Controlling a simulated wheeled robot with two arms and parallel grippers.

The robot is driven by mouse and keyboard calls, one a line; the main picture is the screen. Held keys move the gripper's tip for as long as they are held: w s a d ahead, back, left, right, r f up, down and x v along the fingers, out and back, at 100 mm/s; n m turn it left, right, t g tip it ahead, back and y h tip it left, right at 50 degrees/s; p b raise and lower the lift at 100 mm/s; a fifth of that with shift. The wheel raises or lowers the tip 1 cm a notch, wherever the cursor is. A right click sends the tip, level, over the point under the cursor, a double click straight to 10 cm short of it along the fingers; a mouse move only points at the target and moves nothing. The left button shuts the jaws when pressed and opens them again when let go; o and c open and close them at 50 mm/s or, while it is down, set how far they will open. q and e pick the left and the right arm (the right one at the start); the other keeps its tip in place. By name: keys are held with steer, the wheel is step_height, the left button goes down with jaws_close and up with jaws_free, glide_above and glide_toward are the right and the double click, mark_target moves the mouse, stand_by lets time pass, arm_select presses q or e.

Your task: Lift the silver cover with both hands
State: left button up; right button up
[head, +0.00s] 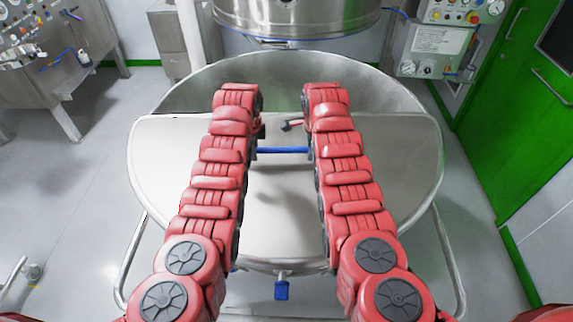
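The silver cover (285,205) is a broad, flat, shiny half-round lid over the near part of a large round metal bowl (370,90). A blue bar handle (283,150) runs across the cover between my two arms; its ends are hidden by the arms. My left gripper (262,128) is at the far end of the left arm, just beyond the bar's left end. My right gripper (293,124) is just beyond the bar's right end, with a small red and dark part showing. The arms hide most of both grippers, so their grip and any contact with the bar cannot be seen.
A large steel vessel (295,15) hangs above the far side of the bowl. A blue-tipped fitting (281,290) sticks out at the bowl's near edge. A tubular frame (447,255) surrounds the bowl. A control panel (435,45) and green door (520,110) are at right.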

arm_select(q)
jaws_close()
stand_by(1.1)
